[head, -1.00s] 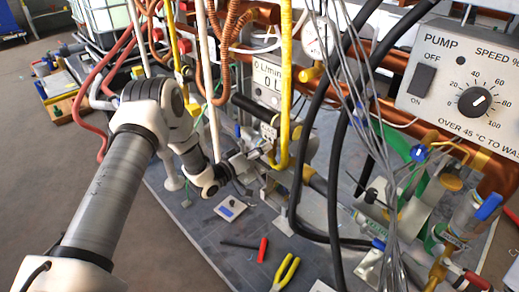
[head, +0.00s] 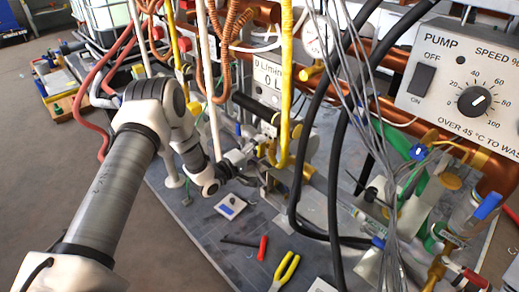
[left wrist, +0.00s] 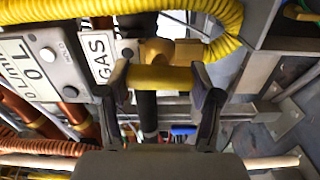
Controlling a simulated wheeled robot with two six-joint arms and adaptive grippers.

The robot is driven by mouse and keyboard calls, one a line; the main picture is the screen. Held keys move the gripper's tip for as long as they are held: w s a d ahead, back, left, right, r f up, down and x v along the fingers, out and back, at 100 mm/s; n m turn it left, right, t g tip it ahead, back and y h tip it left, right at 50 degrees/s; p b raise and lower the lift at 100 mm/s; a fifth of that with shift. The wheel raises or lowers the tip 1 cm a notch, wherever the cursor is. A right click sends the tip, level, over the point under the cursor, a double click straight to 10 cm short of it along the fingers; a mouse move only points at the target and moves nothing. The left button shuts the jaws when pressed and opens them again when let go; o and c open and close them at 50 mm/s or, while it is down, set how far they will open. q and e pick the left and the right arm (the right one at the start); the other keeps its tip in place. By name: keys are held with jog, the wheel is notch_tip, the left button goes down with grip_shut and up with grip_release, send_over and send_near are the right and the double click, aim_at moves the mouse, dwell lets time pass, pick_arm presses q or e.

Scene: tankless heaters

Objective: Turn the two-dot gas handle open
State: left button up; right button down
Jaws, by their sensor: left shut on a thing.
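A yellow handle (left wrist: 163,77) sits crosswise below a brass-coloured valve body (left wrist: 158,50), beside a white plate reading GAS (left wrist: 97,48) in the left wrist view. My left gripper (left wrist: 163,84) is shut on this handle, one finger at each end. In the head view my left gripper (head: 254,150) is at the pipework under the flow display, partly hidden by hoses and small fittings. I cannot make out two dots on the handle. My right gripper is in neither view.
A yellow hose (head: 287,85) and black hoses (head: 335,130) hang just right of the left gripper. A flow display (head: 267,75) is above it. Pliers (head: 285,272) and a red-handled tool (head: 262,248) lie on the grey board. A pump panel (head: 465,85) stands at right.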

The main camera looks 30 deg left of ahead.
pick_arm(q)
jog(key=shift+w+a+r, duration=0.1)
dwell(0.4)
jog(key=o, duration=1.2)
jog(key=shift+c, duration=0.2)
jog(key=v, duration=1.2)
